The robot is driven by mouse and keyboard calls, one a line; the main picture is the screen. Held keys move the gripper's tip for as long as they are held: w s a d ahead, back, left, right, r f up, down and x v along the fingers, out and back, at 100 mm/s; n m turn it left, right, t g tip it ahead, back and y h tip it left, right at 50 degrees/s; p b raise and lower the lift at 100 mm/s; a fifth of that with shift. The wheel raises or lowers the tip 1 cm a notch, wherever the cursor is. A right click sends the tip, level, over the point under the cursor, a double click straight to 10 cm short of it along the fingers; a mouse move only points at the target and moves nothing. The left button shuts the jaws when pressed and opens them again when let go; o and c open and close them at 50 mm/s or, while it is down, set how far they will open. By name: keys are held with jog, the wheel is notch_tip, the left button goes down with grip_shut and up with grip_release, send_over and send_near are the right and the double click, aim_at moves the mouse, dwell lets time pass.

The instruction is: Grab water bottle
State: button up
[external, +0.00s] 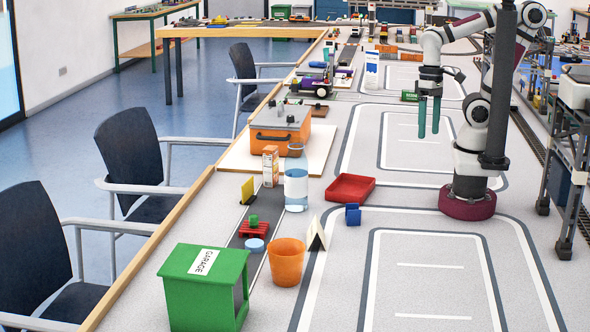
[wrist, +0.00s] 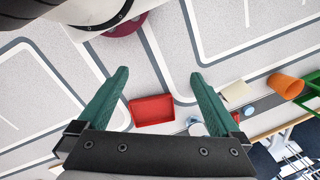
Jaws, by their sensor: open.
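The water bottle (external: 296,190) appears as a clear and white cylinder with a blue band. It stands upright on the table, left of the red tray, in the external view. In the wrist view, a small pale-blue and white shape (wrist: 195,127) beside the right finger looks like it, partly hidden. My gripper (external: 429,132) hangs pointing down above the table, to the right of the bottle and well apart from it. Its two green fingers are spread and empty, as the wrist view (wrist: 159,74) also shows.
A red tray (external: 350,188) and a small blue block (external: 353,214) lie between bottle and arm. An orange cup (external: 286,262), folded card (external: 316,233) and green garage (external: 204,285) stand in front. An orange box (external: 280,139) and small carton (external: 270,166) stand behind the bottle.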

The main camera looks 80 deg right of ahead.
jog(key=w+d+f+n+t+h, duration=0.25)
jog(key=w+d, duration=0.35)
jog(key=w, duration=0.4)
jog(key=w+d+f+n+t+h, duration=0.1)
jog(key=w+d+f+n+t, duration=0.4)
jog(key=w, duration=0.6)
jog(key=n+t+y, duration=0.4)
jog(key=n+y, duration=0.1)
jog(key=y, duration=0.4)
send_near(287, 173)
jog(key=shift+y, duration=0.35)
jog(key=x, duration=0.6)
jog(key=d+x, duration=0.1)
jog(key=x, duration=0.3)
jog(key=shift+w+d+f, duration=0.1)
jog(key=shift+w+f, duration=0.1)
jog(key=shift+f, duration=0.2)
jog(key=c, duration=1.5)
jog(key=shift+r, duration=0.1)
